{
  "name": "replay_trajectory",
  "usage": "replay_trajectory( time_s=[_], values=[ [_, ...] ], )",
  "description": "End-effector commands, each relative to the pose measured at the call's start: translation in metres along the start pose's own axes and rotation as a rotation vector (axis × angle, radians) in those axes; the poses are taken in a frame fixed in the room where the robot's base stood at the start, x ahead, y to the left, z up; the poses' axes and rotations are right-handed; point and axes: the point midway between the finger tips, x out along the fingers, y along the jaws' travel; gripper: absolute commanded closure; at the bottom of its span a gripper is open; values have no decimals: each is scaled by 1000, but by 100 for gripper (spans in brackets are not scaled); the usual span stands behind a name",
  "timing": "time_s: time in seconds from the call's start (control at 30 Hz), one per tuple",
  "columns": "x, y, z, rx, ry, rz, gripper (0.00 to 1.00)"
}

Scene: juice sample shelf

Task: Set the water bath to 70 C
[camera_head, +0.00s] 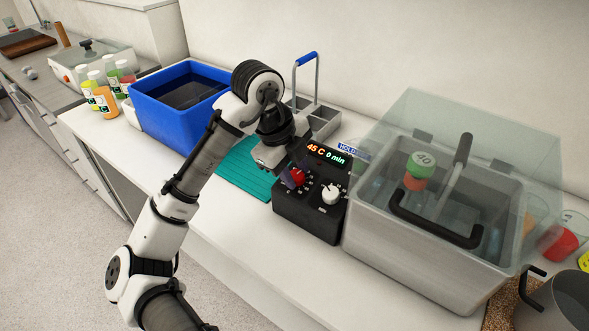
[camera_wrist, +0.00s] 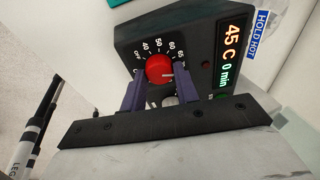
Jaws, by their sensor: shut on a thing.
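The water bath (camera_head: 430,270) is a steel tank with a clear lid and dark handles. Its black control box (camera_head: 309,218) stands at its left side. The display (camera_head: 327,154) reads 45 C and 0 min. My gripper (camera_head: 293,180) is at the box, shut on the red temperature knob (camera_head: 298,176). In the wrist view, the purple fingers (camera_wrist: 160,85) sit on either side of the red knob (camera_wrist: 159,68). The scale around it shows OFF, 40, 50, 60 and on. The white knob (camera_head: 331,193) is beside it, mostly hidden in the wrist view.
A blue tub (camera_head: 180,110) and a teal mat (camera_head: 245,170) lie to the left. A wire-handled rack (camera_head: 318,122) stands behind the box. A green-capped item (camera_head: 421,166) shows in the bath. A metal jug (camera_head: 560,302) stands at right.

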Motion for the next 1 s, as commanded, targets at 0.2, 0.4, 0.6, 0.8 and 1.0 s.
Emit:
replay_trajectory(
  time_s=[0.2, 0.4, 0.6, 0.8, 1.0],
  values=[
    [0, 0, 0, 24, -1, 3, 92],
    [0, 0, 0, 26, -1, 4, 92],
    [0, 0, 0, 25, -1, 4, 62],
    [0, 0, 0, 25, 0, 4, 48],
    [-1, 0, 0, 24, -1, 4, 48]
  ],
)
